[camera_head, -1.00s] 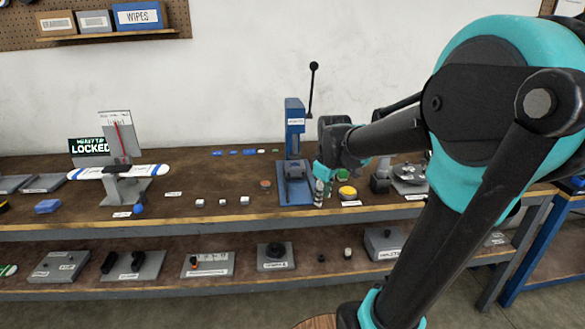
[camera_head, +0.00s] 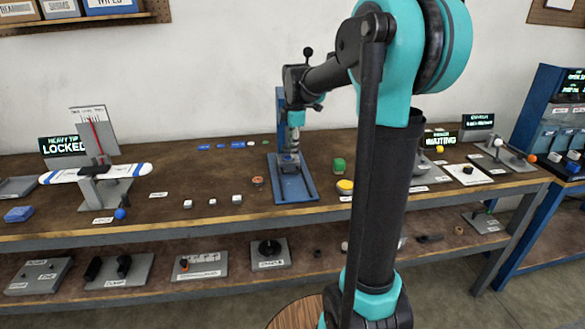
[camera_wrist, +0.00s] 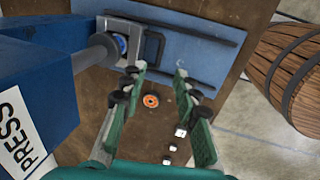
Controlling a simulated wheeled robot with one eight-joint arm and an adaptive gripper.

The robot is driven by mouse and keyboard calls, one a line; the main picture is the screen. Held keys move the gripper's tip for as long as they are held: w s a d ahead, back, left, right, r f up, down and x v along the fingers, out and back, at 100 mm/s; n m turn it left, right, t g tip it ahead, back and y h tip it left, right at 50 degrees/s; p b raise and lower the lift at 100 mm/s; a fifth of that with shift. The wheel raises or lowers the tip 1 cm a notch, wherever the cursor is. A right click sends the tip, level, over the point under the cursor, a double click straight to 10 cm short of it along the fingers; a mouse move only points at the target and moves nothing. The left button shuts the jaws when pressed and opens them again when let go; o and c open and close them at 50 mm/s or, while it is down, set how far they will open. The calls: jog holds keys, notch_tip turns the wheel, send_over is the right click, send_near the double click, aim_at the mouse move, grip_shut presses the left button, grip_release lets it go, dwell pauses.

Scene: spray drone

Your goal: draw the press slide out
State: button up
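The blue press (camera_head: 284,110) stands on the workbench, its column partly hidden behind my arm. Its blue base plate (camera_head: 302,187) extends toward the bench front. The press slide (camera_wrist: 118,30) is a grey block on the plate, with a dark loop handle (camera_wrist: 153,48) on its side, in the wrist view. The slide also shows small in the head view (camera_head: 288,160). My gripper (camera_head: 294,140) is above the slide and points down. In the wrist view its two green-and-black fingers (camera_wrist: 160,78) are apart with nothing between them; the handle is just beyond the fingertips.
An orange ring (camera_wrist: 151,100) and small white cubes (camera_head: 212,202) lie left of the press. Dark rails (camera_wrist: 190,70) edge the plate. A wooden barrel (camera_wrist: 295,70) stands below.

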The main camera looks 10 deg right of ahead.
aim_at(293, 173)
jog(key=f, duration=0.3)
jog(key=w+f, duration=0.1)
jog(key=f, duration=0.5)
jog(key=shift+w+f, duration=0.35)
jog(key=shift+w, duration=0.05)
grip_shut()
